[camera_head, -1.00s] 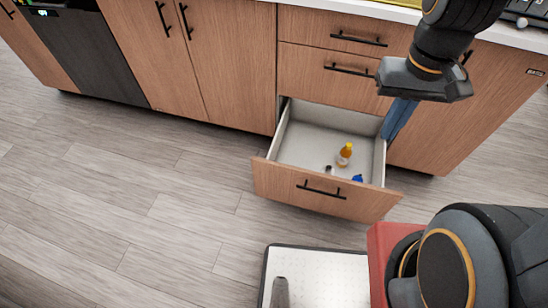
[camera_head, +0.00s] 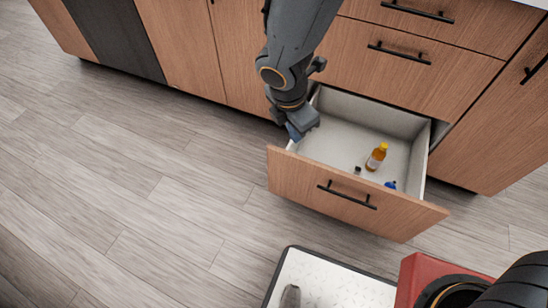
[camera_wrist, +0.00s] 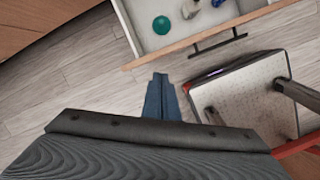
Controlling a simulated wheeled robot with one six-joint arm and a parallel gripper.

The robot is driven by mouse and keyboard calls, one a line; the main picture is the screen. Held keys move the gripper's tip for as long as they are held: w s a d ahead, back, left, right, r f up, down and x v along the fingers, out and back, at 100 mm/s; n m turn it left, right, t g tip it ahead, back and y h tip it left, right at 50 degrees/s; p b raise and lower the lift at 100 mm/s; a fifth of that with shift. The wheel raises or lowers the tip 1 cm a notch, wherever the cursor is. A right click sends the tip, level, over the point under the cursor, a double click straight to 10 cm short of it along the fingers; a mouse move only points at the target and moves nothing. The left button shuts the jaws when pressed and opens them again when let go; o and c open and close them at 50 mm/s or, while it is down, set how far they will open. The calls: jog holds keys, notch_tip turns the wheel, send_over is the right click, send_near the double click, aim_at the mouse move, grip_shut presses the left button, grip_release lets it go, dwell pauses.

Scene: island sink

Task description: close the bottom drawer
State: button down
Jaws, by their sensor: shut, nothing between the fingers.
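The bottom drawer (camera_head: 345,198) stands pulled out from the wooden cabinet, its front face and black bar handle (camera_head: 347,194) toward me. In the wrist view its front edge and handle (camera_wrist: 223,40) cross the top. My gripper (camera_head: 296,131) is shut and empty, pointing down by the drawer's left side, near the left end of the front. I cannot tell if it touches the drawer. In the wrist view the blue fingers (camera_wrist: 160,90) are together over the floor, apart from the drawer front in that picture.
Inside the drawer are a yellow-capped bottle (camera_head: 376,157), a small dark item (camera_head: 357,170) and a blue item (camera_head: 390,185). Closed drawers (camera_head: 400,70) are above. My white-topped base is close in front. The floor (camera_head: 130,180) to the left is clear.

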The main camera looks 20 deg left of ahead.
aim_at(272, 151)
jog(key=s+a+f+n+b, duration=0.2)
jog(key=s+a+f+n, duration=0.2)
jog(key=a+f+n, duration=0.3)
jog(key=shift+m+y, duration=0.4)
jog(key=shift+w+a+f+b, duration=0.1)
jog(key=shift+w+f+b, duration=0.65)
jog(key=shift+w+f, duration=0.55)
jog(key=shift+w+a+f+b, duration=0.1)
jog(key=shift+w+f+b, duration=0.7)
jog(key=shift+f, duration=0.9)
jog(key=shift+w+f+b, duration=0.7)
jog(key=shift+w+f, duration=0.45)
jog(key=shift+f, duration=0.35)
jog(key=shift+w, duration=0.15)
